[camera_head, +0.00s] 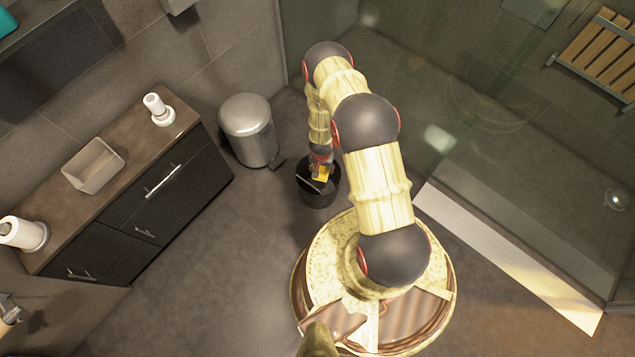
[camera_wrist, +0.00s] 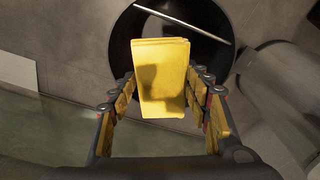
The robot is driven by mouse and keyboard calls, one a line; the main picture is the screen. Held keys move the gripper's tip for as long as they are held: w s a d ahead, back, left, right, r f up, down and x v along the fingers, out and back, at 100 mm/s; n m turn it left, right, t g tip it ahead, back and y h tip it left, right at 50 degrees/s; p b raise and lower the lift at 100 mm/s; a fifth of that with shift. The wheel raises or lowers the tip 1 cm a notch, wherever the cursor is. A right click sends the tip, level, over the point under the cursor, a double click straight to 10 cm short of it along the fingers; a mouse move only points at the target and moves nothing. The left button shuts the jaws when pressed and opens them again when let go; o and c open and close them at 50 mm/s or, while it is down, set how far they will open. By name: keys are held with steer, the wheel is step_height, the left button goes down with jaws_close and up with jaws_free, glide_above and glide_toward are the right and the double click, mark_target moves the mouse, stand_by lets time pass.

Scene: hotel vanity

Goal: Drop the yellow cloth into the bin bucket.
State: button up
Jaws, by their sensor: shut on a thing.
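The yellow cloth (camera_wrist: 161,80) is a folded rectangle between the fingers of my gripper (camera_wrist: 161,95) in the wrist view. My gripper is shut on it. The cloth also shows as a small yellow patch in the head view (camera_head: 321,173). The bin bucket (camera_head: 320,196) is a round black bucket on the floor, with a thin handle across its opening. My gripper and the cloth are above the bucket. In the wrist view the bucket's dark opening (camera_wrist: 205,45) shows behind the cloth, and the cloth hides part of it.
A metal pedal bin (camera_head: 248,132) stands left of the bucket. A glass shower area and a white threshold strip (camera_head: 510,258) lie to the right. The floor at lower left is clear.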

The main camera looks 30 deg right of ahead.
steer(key=o, duration=1.3)
steer(key=shift+r, duration=0.1)
steer(key=r, duration=0.8)
steer(key=s+a+r, duration=0.1)
steer(key=r, duration=0.2)
steer(key=shift+r, duration=0.4)
